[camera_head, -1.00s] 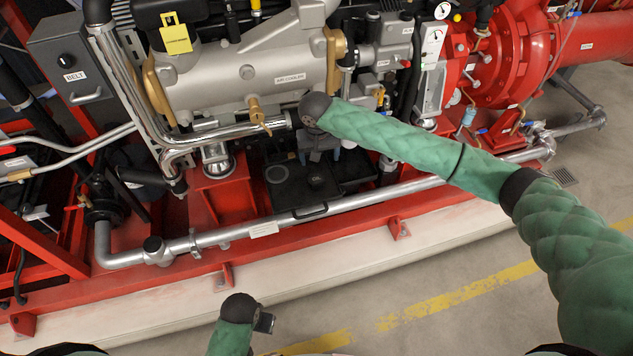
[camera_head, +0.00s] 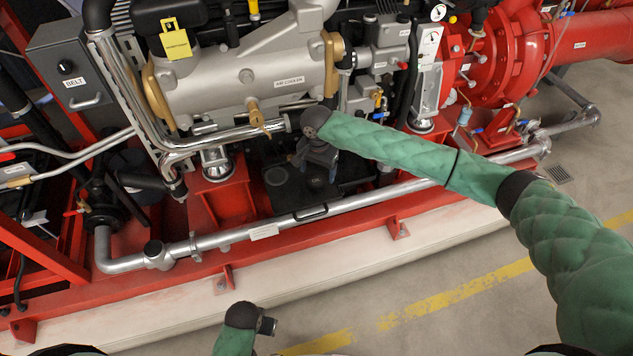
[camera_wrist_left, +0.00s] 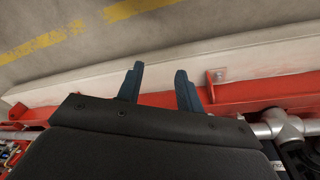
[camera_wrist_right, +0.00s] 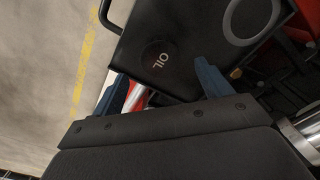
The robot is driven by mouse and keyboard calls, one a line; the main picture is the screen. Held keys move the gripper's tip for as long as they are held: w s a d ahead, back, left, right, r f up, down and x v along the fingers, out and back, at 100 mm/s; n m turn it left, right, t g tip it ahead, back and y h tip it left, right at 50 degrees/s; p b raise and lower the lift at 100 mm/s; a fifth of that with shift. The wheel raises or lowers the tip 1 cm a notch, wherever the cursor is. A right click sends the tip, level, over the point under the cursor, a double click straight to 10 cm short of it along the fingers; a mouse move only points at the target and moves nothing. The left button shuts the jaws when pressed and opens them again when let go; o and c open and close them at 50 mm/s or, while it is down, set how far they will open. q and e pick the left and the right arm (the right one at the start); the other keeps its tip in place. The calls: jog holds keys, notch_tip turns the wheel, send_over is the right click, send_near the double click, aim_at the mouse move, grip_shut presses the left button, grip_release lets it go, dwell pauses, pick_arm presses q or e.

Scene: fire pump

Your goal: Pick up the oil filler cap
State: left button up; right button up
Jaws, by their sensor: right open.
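The oil filler cap (camera_wrist_right: 160,54) is a dark round cap lettered OIL, on a black box top in the right wrist view. In the head view the cap (camera_head: 317,182) is a small dark disc low in the engine bay, just below my right gripper (camera_head: 318,167). In the right wrist view my right gripper (camera_wrist_right: 160,71) is open and empty, its fingers pointing toward the cap, which shows between and beyond the tips. They look apart from it. My left gripper (camera_wrist_left: 159,70) is open and empty over the red frame's edge; it shows low in the head view (camera_head: 267,325).
A silver pipe (camera_head: 350,198) runs along the red skid in front of the black box. The air cooler (camera_head: 250,77) and a brass valve handle (camera_head: 258,115) are above and left of my right gripper. A grey ring (camera_wrist_right: 252,18) is beside the cap.

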aim_at(317, 180)
pick_arm(q)
notch_tip(317, 180, down, 7)
jog(key=s+p, duration=0.1)
jog(key=shift+s+a, duration=0.25)
jog(key=shift+a, duration=0.2)
pick_arm(e)
notch_tip(317, 180, down, 4)
jog(key=shift+a+f, duration=0.1)
jog(key=shift+f, duration=0.15)
jog(key=c, duration=1.1)
